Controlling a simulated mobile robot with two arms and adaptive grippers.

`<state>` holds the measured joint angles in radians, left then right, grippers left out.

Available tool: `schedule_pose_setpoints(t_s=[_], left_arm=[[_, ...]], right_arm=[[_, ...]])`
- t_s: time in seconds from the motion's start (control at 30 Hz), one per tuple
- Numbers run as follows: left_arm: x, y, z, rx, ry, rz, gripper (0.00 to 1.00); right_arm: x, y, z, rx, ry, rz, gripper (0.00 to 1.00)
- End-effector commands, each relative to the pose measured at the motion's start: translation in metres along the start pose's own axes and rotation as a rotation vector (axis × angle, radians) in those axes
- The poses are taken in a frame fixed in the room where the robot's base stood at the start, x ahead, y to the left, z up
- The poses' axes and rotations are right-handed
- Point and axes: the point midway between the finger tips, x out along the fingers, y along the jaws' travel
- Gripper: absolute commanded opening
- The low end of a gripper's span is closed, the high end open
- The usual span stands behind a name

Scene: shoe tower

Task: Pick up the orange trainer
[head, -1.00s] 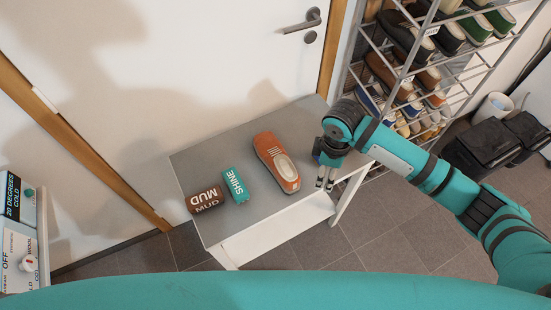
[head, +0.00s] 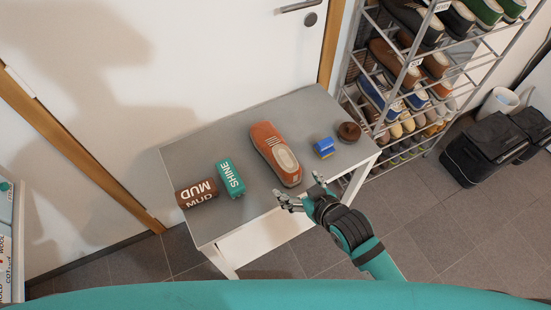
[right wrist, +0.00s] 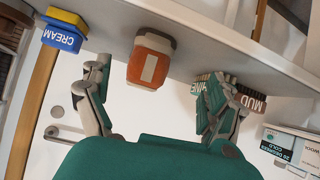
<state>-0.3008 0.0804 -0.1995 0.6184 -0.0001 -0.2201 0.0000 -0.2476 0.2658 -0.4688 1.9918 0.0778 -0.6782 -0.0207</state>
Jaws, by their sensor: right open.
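The orange trainer (head: 276,153) lies on the grey bench top (head: 225,137), with its white stripes and pale opening facing up. It also shows in the right wrist view (right wrist: 151,58), upper middle, in line with the gap between the fingers. My right gripper (head: 304,188) is open and empty at the bench's front edge, just in front of the trainer's near end and apart from it. In the right wrist view my right gripper (right wrist: 152,105) has its fingers spread wide. My left gripper is in neither view.
A metal shoe rack (head: 405,75) stands at right. The bench's back is clear.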

Motion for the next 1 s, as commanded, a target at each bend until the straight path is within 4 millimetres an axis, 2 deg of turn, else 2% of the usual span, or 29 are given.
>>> schedule_pose_setpoints(t_s=[0.03,0.2,0.4,0.53,0.67,1.0], left_arm=[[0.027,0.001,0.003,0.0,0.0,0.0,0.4],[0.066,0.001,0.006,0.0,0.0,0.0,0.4],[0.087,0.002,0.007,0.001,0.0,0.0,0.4],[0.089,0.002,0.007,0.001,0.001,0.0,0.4],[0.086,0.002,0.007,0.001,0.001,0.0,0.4],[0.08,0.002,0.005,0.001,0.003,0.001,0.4]], right_arm=[[0.005,0.001,0.027,0.032,0.073,0.041,0.91],[-0.02,0.004,0.055,0.043,0.353,0.146,0.91],[-0.055,-0.009,0.072,-0.001,0.541,0.162,0.91],[-0.062,-0.012,0.07,-0.017,0.584,0.158,0.91],[-0.05,-0.01,0.057,-0.021,0.594,0.157,0.91],[0.011,0.0,0.016,-0.019,0.592,0.156,0.91]])
